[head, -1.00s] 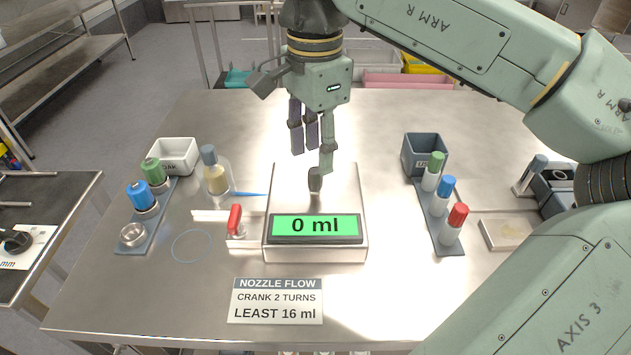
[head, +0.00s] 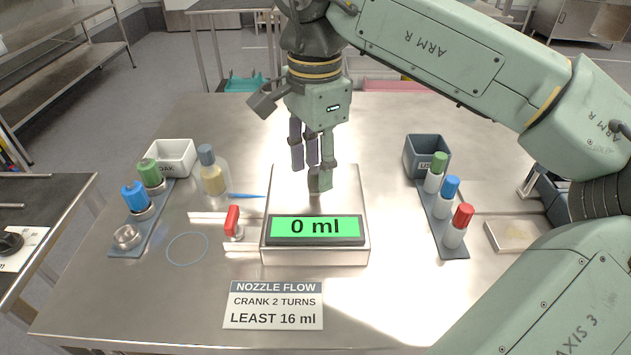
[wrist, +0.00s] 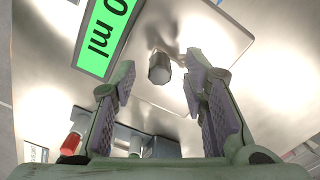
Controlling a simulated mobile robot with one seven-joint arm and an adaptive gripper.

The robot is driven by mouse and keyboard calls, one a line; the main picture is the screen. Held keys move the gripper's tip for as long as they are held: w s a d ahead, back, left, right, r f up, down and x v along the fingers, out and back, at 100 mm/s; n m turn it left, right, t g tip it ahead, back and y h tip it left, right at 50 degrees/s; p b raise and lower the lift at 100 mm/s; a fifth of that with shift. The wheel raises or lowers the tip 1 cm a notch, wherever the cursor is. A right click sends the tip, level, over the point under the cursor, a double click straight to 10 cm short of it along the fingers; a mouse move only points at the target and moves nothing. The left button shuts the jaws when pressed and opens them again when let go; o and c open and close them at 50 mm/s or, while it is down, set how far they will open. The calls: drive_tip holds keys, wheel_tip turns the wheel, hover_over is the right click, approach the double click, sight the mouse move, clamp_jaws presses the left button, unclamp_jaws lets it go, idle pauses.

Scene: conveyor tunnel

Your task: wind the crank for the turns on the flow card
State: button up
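The flow card (head: 273,305) lies at the front of the table and reads NOZZLE FLOW, CRANK 2 TURNS, LEAST 16 ml. The steel box (head: 315,256) behind it has a green display (head: 314,227) reading 0 ml; the display also shows in the wrist view (wrist: 105,35). A red handle (head: 232,221) stands upright at the box's left side. My gripper (head: 310,172) is over the box top, left of the right-hand rack. In the wrist view its fingers (wrist: 155,95) are spread, with a grey stub (wrist: 159,68) on the box top beyond the gap. I cannot tell whether they touch it.
Left are a bottle (head: 212,178), a white bin (head: 170,157) and a rack with blue- and green-capped containers (head: 134,197). A blue ring (head: 188,249) marks the table. Right are a rack of capped vials (head: 440,216) and a dark bin (head: 427,156).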

drive_tip(key=shift+f+b, duration=0.85)
drive_tip(key=shift+f, duration=0.5)
drive_tip(key=shift+o, duration=0.5)
drive_tip(key=shift+f, duration=0.1)
drive_tip(key=shift+s+f, duration=0.1)
drive_tip(key=shift+s, duration=0.15)
clamp_jaws()
